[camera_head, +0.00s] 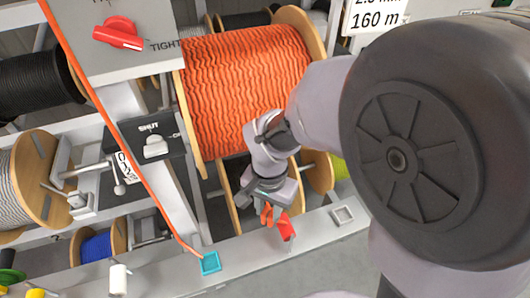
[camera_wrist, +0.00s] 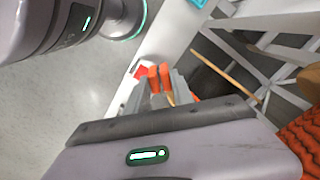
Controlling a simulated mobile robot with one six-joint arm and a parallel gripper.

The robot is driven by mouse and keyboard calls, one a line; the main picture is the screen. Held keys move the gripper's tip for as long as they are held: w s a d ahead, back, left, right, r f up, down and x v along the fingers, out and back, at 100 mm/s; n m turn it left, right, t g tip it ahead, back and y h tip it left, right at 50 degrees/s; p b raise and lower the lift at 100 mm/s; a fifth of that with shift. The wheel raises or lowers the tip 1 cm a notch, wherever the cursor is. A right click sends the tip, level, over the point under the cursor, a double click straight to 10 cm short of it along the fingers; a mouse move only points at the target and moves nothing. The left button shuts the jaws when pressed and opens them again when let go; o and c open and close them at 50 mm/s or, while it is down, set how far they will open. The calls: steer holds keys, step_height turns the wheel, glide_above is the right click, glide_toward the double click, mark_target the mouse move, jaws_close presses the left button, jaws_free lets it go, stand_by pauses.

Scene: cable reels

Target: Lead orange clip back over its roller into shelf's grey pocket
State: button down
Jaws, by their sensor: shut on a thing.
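My gripper (camera_head: 266,213) points down just above the shelf front, below the big orange reel (camera_head: 245,90). It is shut on the orange clip; two small orange pieces (camera_wrist: 160,78) show between its grey fingers in the wrist view. The clip's outline is mostly hidden by the fingers. A red piece (camera_head: 286,228) stands on the shelf (camera_head: 245,250) just right of the fingertips. The grey pocket (camera_head: 343,215) lies farther right on the shelf and looks empty. An orange cable (camera_head: 120,130) runs from the upper left down to the teal pocket (camera_head: 210,263). I cannot make out the roller.
A panel with a red knob (camera_head: 118,34) and a dark switch box (camera_head: 150,143) stand at left. A black reel (camera_head: 40,85), a grey reel (camera_head: 22,180) and a blue reel (camera_head: 97,246) sit there too. Open floor (camera_wrist: 60,110) lies in front of the shelf.

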steer(key=w+d+p, duration=0.2)
steer(key=w+d, duration=0.2)
steer(key=d, duration=0.8)
